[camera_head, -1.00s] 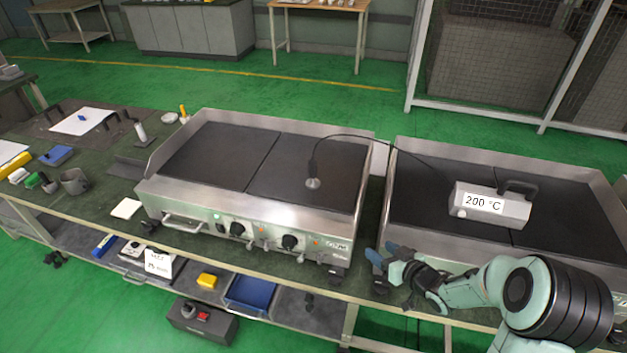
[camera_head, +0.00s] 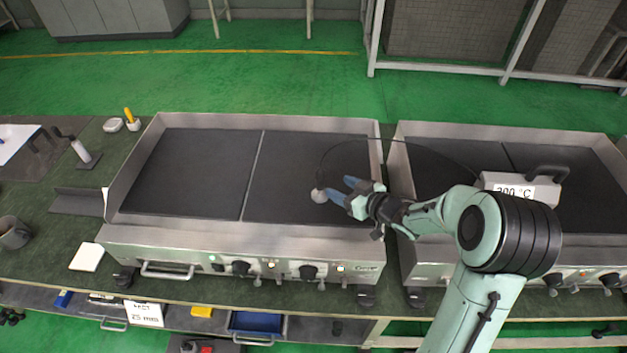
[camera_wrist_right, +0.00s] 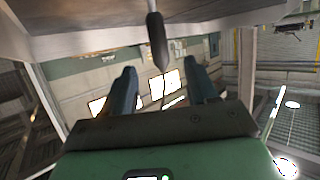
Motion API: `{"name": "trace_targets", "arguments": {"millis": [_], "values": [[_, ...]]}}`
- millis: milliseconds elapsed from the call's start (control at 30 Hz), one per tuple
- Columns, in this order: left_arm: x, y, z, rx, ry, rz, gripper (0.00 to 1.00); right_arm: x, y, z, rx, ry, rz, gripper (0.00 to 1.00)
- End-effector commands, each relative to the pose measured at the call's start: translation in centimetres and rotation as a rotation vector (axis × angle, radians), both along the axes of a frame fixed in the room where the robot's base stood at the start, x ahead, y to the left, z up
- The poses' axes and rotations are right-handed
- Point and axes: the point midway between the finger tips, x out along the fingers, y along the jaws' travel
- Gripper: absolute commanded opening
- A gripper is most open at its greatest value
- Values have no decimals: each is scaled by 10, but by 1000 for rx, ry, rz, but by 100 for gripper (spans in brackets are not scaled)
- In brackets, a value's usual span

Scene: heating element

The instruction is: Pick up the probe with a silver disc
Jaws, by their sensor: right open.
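The probe's silver disc (camera_head: 318,196) rests on the dark right half of the left griddle (camera_head: 190,175) in the head view. Its dark handle is hard to make out there against the plate. My right gripper (camera_head: 335,188) is open, low over the griddle, with its blue fingertips just right of the disc. In the right wrist view, the dark probe handle (camera_wrist_right: 157,42) shows ahead of the gap between the open fingers (camera_wrist_right: 162,75). Whether they touch it is unclear. My left gripper is not in view.
A thin cable runs from the probe to a silver temperature box (camera_head: 520,187) on the right griddle (camera_head: 440,165). Raised metal walls edge both griddles. A white pad (camera_head: 87,257) and a mug (camera_head: 14,233) lie on the bench at left.

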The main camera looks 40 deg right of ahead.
Motion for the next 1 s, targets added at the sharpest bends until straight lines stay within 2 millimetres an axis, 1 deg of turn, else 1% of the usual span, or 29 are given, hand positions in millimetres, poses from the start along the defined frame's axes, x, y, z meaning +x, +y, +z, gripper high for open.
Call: {"name": "trace_targets", "arguments": {"millis": [33,100,200,300,467,567,700,800,1000], "values": [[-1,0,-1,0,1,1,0,10,2,-5,5,0,4,58],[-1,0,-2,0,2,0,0,24,3,-10,4,0,4,58],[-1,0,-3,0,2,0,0,41,4,-15,2,-1,3,58],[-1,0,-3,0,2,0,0,52,5,-19,2,0,2,58],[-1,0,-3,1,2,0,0,61,6,-22,1,-1,1,58],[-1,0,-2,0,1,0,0,73,6,-25,3,-1,2,58],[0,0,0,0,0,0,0,95,7,-31,3,-1,2,58],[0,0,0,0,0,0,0,104,8,-35,2,0,2,58],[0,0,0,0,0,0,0,109,8,-36,1,0,1,58]]}}
